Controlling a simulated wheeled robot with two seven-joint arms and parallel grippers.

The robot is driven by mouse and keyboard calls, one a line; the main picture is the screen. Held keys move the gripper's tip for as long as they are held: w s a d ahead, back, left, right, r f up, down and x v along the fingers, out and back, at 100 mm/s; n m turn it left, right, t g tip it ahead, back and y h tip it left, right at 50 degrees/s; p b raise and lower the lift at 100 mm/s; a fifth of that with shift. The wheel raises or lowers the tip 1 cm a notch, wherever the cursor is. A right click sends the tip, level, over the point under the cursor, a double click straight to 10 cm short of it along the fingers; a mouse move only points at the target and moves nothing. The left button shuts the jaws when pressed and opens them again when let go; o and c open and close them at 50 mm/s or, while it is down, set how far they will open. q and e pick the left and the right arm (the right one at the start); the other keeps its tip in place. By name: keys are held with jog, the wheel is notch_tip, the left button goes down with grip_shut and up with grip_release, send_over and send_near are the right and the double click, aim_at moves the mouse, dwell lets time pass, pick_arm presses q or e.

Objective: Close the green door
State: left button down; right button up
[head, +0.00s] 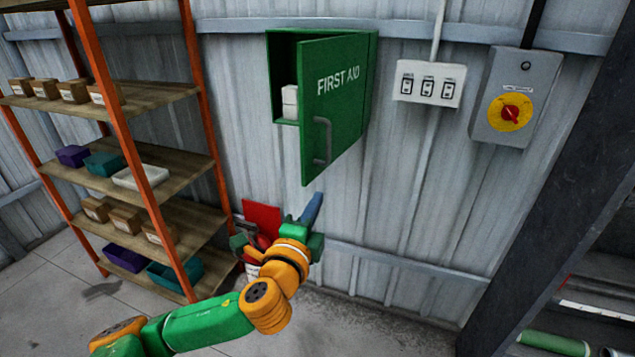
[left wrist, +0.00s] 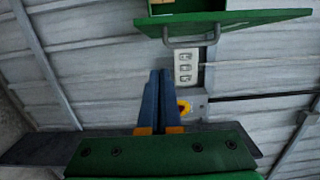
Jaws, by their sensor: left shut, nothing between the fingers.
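The green door (head: 336,103) lettered "FIRST AID" stands partly open on a green wall cabinet (head: 288,51), hinged at the cabinet's right side. A grey handle (head: 322,140) is on the door's lower front; the handle also shows in the left wrist view (left wrist: 190,42), below the door's edge (left wrist: 225,19). My left gripper (head: 314,206) is shut and empty, just below the door and apart from it. Its blue fingers lie together in the left wrist view (left wrist: 160,95). My right gripper is not in view.
White boxes (head: 290,101) sit inside the cabinet. A switch panel (head: 430,84) and a grey box with a red knob (head: 510,113) are on the wall to the right. An orange-framed shelf (head: 148,163) stands left. A dark post (head: 545,190) stands right.

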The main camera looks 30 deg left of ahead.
aim_at(308, 180)
pick_arm(q)
jog(key=w+a+b, duration=0.1)
jog(key=w+a, duration=0.1)
jog(key=w, duration=0.1)
jog(key=w+a, duration=0.3)
jog(key=shift+w+a+f+b, duration=0.15)
jog(key=shift+w+a+b, duration=0.2)
jog(key=shift+s+a, duration=0.1)
jog(key=shift+a, duration=0.15)
jog(key=shift+d, duration=0.15)
